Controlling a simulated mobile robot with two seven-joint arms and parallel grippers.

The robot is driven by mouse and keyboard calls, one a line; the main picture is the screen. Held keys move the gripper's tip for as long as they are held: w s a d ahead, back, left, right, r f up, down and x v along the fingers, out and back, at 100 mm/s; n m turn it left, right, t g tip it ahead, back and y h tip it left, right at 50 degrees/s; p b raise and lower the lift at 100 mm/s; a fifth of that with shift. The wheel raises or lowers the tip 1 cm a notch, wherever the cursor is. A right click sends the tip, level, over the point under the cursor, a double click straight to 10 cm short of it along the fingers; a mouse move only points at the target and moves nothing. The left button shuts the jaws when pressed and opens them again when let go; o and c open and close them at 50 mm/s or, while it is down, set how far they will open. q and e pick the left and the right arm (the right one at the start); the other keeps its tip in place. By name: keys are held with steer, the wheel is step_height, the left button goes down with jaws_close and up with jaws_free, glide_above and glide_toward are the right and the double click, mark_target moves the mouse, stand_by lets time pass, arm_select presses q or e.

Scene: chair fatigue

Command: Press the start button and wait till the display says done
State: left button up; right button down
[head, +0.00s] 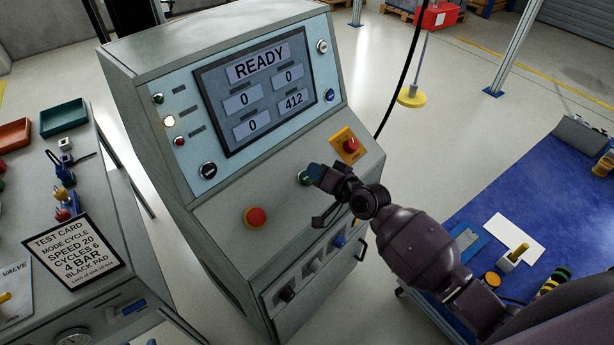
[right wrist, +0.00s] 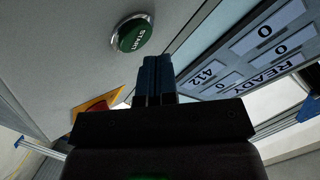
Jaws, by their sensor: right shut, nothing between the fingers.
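The control cabinet's display (head: 258,90) reads READY, with 0, 0, 0 and 412 in its fields. The green start button (head: 304,178) sits on the sloped panel below the display, partly hidden by my right gripper. In the right wrist view the button (right wrist: 134,34) is clearly labelled START. My right gripper (head: 316,172) is shut and empty, close beside the button in the head view. In the wrist view its blue fingertips (right wrist: 156,62) are together, just below and right of the button. I cannot tell whether they touch it. My left gripper is not in view.
A red button (head: 255,217) is left of the start button, and a red knob on a yellow plate (head: 350,146) is above right. A test card (head: 72,250) lies on the left bench. A blue-topped table (head: 500,185) stands at right.

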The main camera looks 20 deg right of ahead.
steer(key=shift+f, duration=0.15)
stand_by(0.8)
steer(key=shift+w+a+f+b, duration=0.15)
steer(key=shift+w+f+b, duration=0.05)
steer(key=shift+f+b, duration=0.1)
stand_by(0.3)
